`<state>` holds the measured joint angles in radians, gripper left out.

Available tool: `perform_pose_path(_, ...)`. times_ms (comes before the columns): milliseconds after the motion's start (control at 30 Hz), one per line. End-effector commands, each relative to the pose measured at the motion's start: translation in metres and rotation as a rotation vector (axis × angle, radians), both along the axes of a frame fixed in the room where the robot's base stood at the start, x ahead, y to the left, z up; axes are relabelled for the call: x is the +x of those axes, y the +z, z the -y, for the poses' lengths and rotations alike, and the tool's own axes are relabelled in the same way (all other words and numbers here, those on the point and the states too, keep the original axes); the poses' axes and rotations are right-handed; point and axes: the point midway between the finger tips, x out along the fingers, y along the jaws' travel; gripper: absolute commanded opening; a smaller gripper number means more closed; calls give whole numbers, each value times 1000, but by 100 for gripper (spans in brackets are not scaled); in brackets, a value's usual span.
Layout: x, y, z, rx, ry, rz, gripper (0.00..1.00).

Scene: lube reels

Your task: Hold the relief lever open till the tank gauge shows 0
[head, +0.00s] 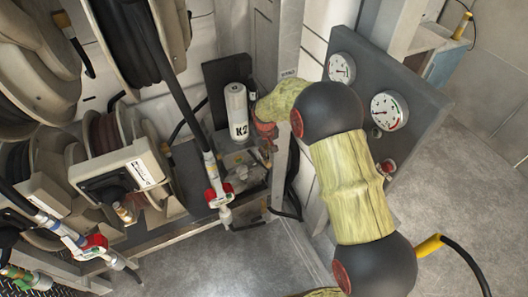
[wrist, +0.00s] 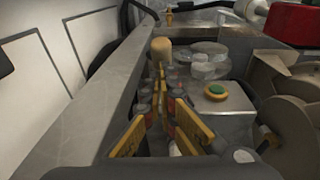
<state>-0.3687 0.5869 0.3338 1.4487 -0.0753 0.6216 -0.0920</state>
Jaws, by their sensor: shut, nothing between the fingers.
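My gripper shows in the wrist view (wrist: 164,92) with its yellow-and-grey fingers close together and nothing held. A tan rounded knob (wrist: 161,48) stands just beyond the fingertips; it may be the relief lever's end, but I cannot tell, nor whether they touch. In the head view, my arm largely hides the gripper near the metal bench. Two round white gauges, an upper one (head: 342,68) and a lower one (head: 390,110) with coloured marks, sit on the grey panel. I cannot tell which is the tank gauge, and their readings are too small to make out.
A green button on a yellow ring (wrist: 215,91) sits right of the fingers. A metal rail (wrist: 88,105) runs along their left. Hose reels (head: 118,165) fill the left.

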Motion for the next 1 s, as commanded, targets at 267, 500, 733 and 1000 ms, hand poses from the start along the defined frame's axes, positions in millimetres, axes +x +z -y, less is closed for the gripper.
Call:
perform_pose_path(267,-1,-1,1,4,0,7,0)
perform_pose_path(500,-4,-3,2,26,1,46,0)
perform_pose_path(733,-5,-5,3,43,1,76,0)
perform_pose_path(1000,-9,-10,5,77,-2,134,0)
